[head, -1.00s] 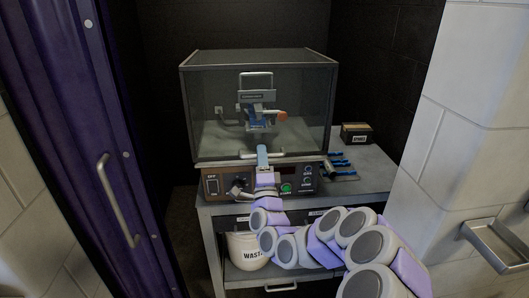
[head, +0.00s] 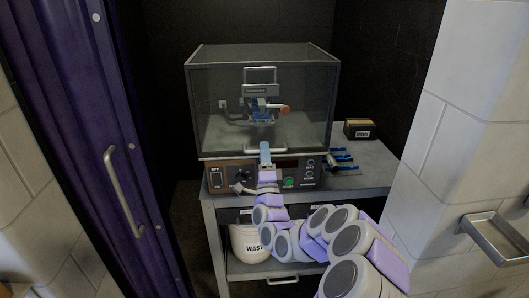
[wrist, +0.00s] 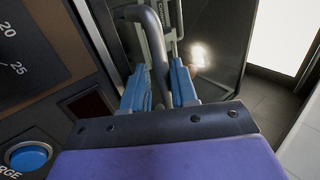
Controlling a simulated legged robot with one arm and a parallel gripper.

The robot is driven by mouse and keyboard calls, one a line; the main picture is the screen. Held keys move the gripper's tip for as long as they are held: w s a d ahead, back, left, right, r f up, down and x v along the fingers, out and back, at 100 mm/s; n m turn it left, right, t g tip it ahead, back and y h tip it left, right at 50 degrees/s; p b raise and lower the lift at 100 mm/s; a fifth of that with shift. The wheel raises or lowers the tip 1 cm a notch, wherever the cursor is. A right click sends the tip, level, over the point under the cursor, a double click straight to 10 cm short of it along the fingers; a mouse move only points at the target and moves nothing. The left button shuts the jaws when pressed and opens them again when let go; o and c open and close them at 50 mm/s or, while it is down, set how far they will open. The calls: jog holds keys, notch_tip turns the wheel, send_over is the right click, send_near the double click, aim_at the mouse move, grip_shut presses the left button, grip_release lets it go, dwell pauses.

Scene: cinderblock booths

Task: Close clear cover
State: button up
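The clear cover (head: 300,110) is a see-through box over the bench machine. In the head view it is down, with its lower front edge along the top of the control panel (head: 220,180). A grey bar handle (wrist: 158,50) is on the cover's front, low down. My gripper (head: 264,148) is at this handle. In the wrist view its two blue fingers (wrist: 160,85) stand apart on either side of the bar, with some gap showing. Whether a finger touches the bar is hard to tell.
The machine stands on a grey table (head: 375,165). A small labelled box (head: 359,129) and blue-handled tools (head: 342,158) lie to its right. A white waste bin (head: 247,243) is below. A purple door (head: 95,130) is at left and a block wall (head: 460,130) at right.

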jog(key=shift+o, duration=0.2)
jog(key=shift+f, duration=0.25)
jog(key=p+v, duration=0.1)
jog(key=v, duration=1.6)
jog(key=shift+p, duration=0.3)
jog(key=shift+s+r, duration=0.1)
